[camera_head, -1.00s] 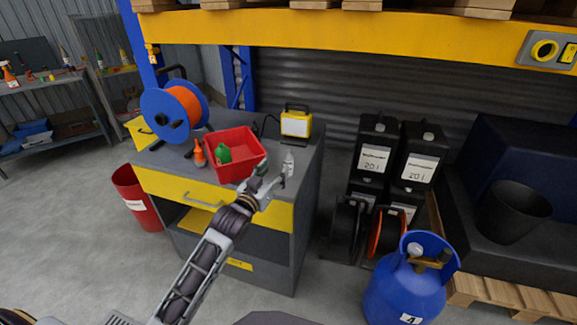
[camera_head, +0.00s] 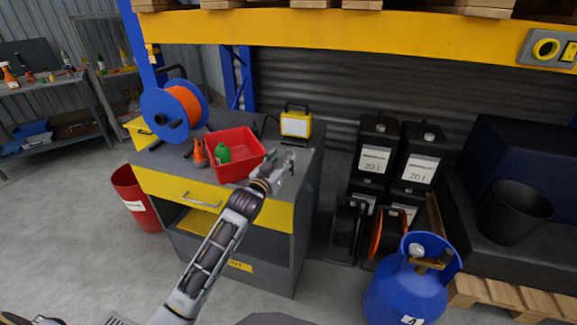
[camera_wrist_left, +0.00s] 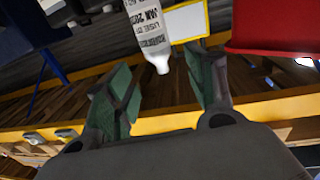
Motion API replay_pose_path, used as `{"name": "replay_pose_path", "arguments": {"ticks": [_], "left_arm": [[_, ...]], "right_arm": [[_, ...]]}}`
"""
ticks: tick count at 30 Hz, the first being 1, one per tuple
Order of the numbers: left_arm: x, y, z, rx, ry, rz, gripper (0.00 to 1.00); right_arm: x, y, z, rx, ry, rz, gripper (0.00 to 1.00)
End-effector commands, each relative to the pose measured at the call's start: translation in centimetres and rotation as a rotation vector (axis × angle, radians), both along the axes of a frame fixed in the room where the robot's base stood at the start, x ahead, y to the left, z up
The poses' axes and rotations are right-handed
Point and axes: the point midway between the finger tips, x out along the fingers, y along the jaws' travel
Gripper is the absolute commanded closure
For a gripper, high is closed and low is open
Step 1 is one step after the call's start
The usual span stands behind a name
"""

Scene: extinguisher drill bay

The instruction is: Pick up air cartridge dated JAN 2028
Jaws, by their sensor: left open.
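A pale cartridge (camera_wrist_left: 150,30) with dark print stands on the grey bench top. In the left wrist view its label reads "JAN 202" with a last digit I cannot read surely. My left gripper (camera_wrist_left: 164,82) is open, its two green-padded fingers spread on either side of the cartridge's narrow tip, with nothing clamped. In the head view the left gripper (camera_head: 284,166) is over the bench's right part and largely hides the cartridge. My right gripper is not in view.
A red bin (camera_head: 255,145) holding a green bottle (camera_head: 222,153) is just left of the gripper. An orange bottle (camera_head: 200,154), a cable reel (camera_head: 171,110) and a yellow work lamp (camera_head: 296,122) are also on the bench (camera_head: 309,165). A blue cylinder (camera_head: 405,295) stands at right.

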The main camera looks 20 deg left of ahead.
Motion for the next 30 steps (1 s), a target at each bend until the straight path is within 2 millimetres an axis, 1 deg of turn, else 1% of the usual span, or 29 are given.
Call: {"name": "replay_pose_path", "arguments": {"ticks": [6,14,20,30], "left_arm": [[0.1,0.0,0.0,0.0,-0.001,0.0,0.45],[0.3,0.0,0.1,0.0,-0.002,0.0,0.45],[1.3,-0.1,0.3,0.0,-0.002,0.0,0.45],[3.7,-0.4,0.6,0.0,-0.001,0.0,0.45]], "right_arm": [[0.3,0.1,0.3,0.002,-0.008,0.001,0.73],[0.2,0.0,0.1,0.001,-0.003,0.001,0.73],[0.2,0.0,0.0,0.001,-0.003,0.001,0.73],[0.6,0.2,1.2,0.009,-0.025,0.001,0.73]]}}
